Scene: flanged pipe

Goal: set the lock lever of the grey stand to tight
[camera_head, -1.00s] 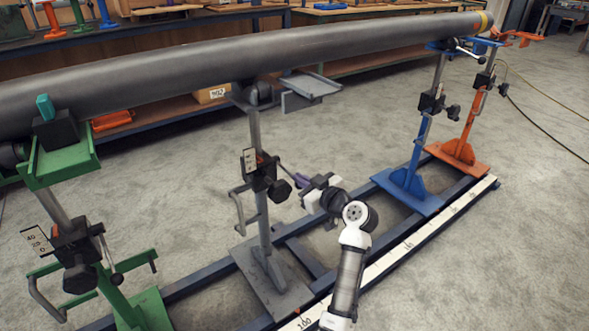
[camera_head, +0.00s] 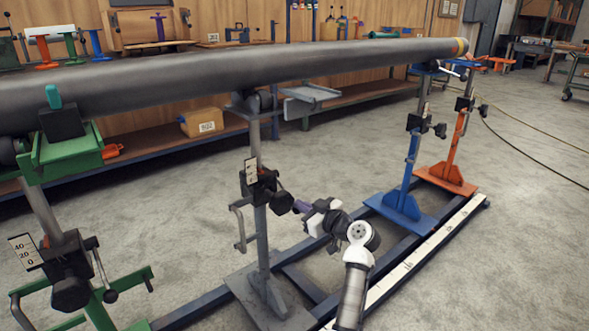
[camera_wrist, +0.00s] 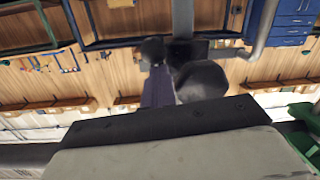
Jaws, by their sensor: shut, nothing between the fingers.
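The grey stand (camera_head: 259,232) stands mid-picture under the pipe (camera_head: 240,72). Its black clamp collar (camera_head: 261,186) carries a large dark knob (camera_head: 281,202) on the right. The lock lever is not clear in the head view. In the wrist view a dark rounded end (camera_wrist: 152,49), probably the lever's, shows beside the knob (camera_wrist: 202,80). My gripper (camera_head: 299,206) is just right of the knob, its purple fingers together and empty. In the wrist view the fingers (camera_wrist: 158,88) point at the rounded end; I cannot tell whether they touch it.
The green stand (camera_head: 75,155) is at the left, the blue stand (camera_head: 405,190) and orange stand (camera_head: 455,150) at the right. All stand along a dark base rail with a white scale strip (camera_head: 440,232). A crank handle (camera_head: 238,228) juts left from the grey stand. Open floor lies right.

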